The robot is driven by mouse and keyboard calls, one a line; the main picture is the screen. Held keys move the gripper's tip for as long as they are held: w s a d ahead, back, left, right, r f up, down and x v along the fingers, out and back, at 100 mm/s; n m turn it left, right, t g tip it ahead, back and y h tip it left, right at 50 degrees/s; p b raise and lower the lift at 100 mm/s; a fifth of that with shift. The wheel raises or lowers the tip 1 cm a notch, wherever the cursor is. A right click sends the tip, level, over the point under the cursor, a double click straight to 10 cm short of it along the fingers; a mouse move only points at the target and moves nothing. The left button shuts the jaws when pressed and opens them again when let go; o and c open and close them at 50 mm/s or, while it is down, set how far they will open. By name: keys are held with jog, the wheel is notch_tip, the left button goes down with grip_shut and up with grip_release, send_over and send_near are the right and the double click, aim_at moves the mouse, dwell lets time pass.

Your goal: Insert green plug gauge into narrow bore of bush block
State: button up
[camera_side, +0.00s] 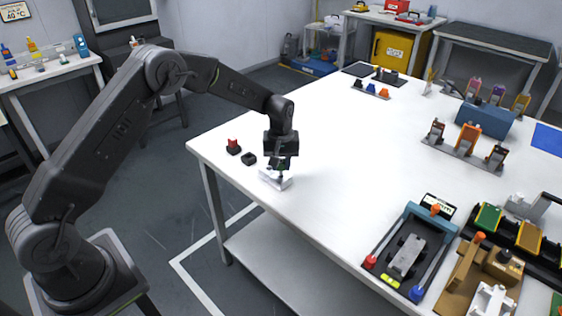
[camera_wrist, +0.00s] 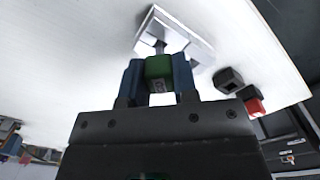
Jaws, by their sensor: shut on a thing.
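The green plug gauge (camera_wrist: 159,68) is held between the blue fingertips of my gripper (camera_wrist: 160,80) in the wrist view. Its grey pin points at the white bush block (camera_wrist: 190,38). The block also shows in the side view (camera_side: 276,180), on the table near its left edge, with my gripper (camera_side: 281,165) right above it. The pin's end meets the block in the picture, but I cannot tell whether it is inside a bore or which bore it is at. The bores are hidden or too small to make out.
A dark block (camera_side: 249,158) and a dark block with a red top (camera_side: 233,146) stand close by on the white table (camera_side: 335,150). A blue-framed fixture (camera_side: 408,255) stands at the front right. The table's middle is clear.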

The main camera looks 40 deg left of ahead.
jog(key=shift+f, duration=1.45)
jog(key=o, duration=1)
jog(key=shift+r, duration=0.1)
notch_tip(320, 180, up, 14)
jog(key=shift+f, duration=0.15)
